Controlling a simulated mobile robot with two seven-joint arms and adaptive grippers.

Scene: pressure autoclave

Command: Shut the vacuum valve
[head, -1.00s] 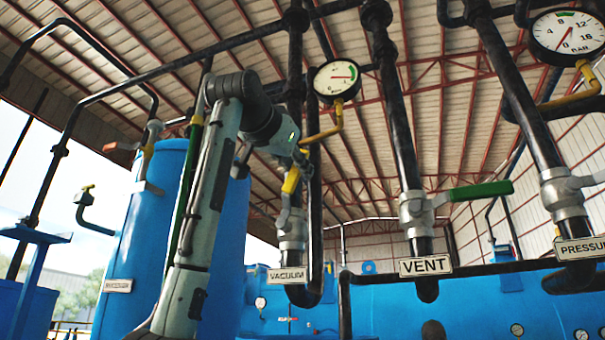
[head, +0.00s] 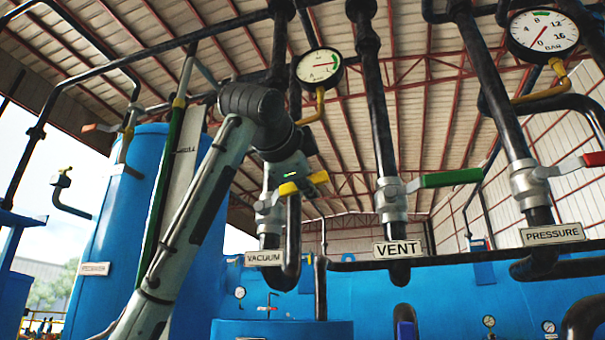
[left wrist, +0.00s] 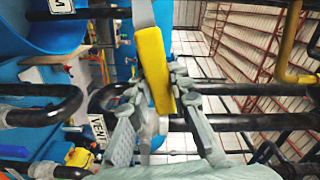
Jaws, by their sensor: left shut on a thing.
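The vacuum valve (head: 269,212) sits on a dark vertical pipe above the VACUUM label (head: 264,258) in the head view. Its yellow handle (head: 288,188) points to the right, close to level, across the pipe. My left gripper (head: 304,183) is shut on this handle. In the left wrist view the yellow handle (left wrist: 153,65) lies between the two grey fingers of my left gripper (left wrist: 160,98). My left wrist hides part of the valve and pipe in the head view. My right gripper is not in view.
The vent valve (head: 390,198) with its level green handle (head: 450,178) stands close on the right. The pressure valve (head: 528,182) with a red handle (head: 594,159) is farther right. A round gauge (head: 319,66) and yellow tube hang just above my gripper.

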